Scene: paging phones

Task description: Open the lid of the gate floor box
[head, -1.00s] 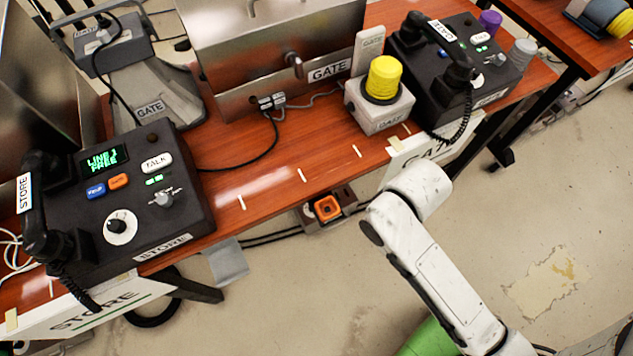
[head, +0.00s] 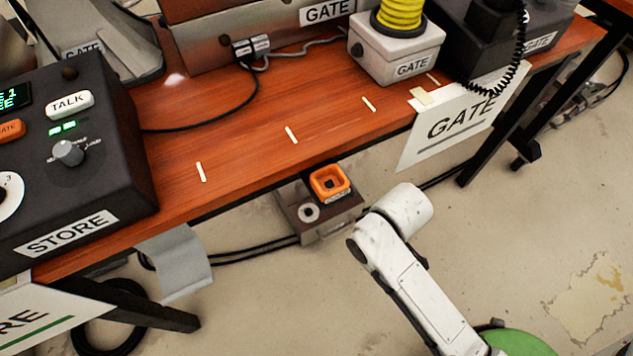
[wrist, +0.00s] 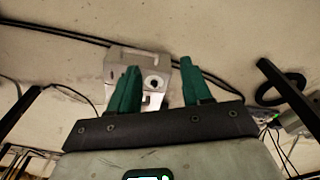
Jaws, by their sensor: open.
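A small grey floor box (head: 328,226) sits on the floor just past the front edge of the desk in the head view. Its top carries an orange square frame with a dark recess (head: 330,182) and a grey ring with a dark centre (head: 308,212). The small label by the orange frame is too small to read. I cannot tell which part is the lid. In the wrist view a grey box (wrist: 117,58) with a round dark-centred ring lies beyond my open, empty gripper (wrist: 159,65). The green left finger overlaps part of the box. My gripper itself is hidden in the head view.
The wooden desk (head: 240,150) partly overhangs the box area, with a hanging GATE sign (head: 455,125) to the right. Black cables (head: 255,255) run along the floor beside the box. A grey flap (head: 178,262) hangs at the left. Open floor lies in front.

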